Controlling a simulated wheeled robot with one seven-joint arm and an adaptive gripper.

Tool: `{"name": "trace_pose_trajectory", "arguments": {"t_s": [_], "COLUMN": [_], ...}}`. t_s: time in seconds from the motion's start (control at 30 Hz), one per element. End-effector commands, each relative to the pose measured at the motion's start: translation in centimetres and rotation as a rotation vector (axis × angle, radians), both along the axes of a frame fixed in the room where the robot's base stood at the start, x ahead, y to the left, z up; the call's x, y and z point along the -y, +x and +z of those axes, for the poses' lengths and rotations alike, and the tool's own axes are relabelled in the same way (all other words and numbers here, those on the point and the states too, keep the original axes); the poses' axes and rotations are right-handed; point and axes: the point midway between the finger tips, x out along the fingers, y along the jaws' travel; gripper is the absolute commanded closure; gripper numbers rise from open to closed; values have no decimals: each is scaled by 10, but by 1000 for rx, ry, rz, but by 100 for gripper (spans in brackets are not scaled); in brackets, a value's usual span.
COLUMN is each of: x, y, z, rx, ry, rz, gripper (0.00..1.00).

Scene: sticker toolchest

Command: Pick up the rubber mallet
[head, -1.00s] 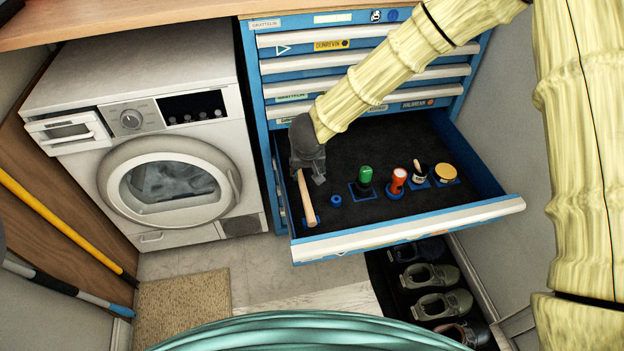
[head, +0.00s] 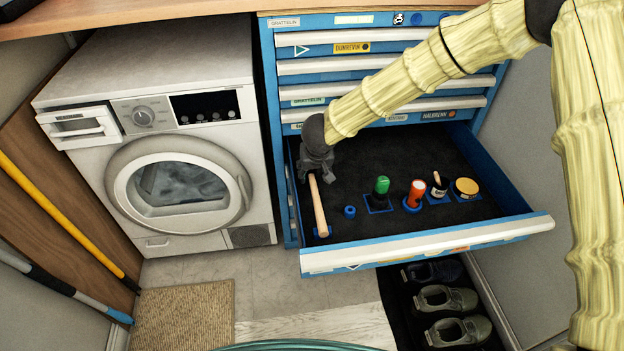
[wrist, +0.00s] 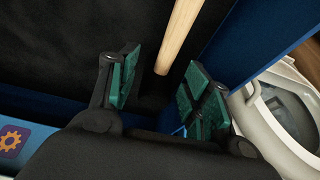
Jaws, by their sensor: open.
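The rubber mallet lies in the open drawer (head: 400,180) at its left side. Its pale wooden handle (head: 319,208) points toward the drawer front; the handle also shows in the wrist view (wrist: 178,36). A dark shape at the handle's end, probably the mallet's black head (wrist: 152,92), is hard to tell from the black liner. My gripper (head: 318,172) is over the far end of the handle and hides the head in the head view. In the wrist view my gripper (wrist: 160,97) is open, its green-padded fingers on either side of the mallet.
Right of the mallet stand a small blue ring (head: 350,211), a green-topped item (head: 381,187), an orange flashlight (head: 416,192), a brush-like item (head: 438,184) and a yellow round tin (head: 466,186). The drawer's left wall is close to my gripper. A washing machine (head: 180,190) stands left.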

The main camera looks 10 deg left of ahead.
Motion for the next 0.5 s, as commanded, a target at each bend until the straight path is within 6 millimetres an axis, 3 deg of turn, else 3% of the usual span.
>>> {"name": "trace_pose_trajectory", "arguments": {"t_s": [0.5], "x": [-9], "y": [16], "z": [-48], "rx": [0], "ry": [0], "rz": [0], "gripper": [51]}}
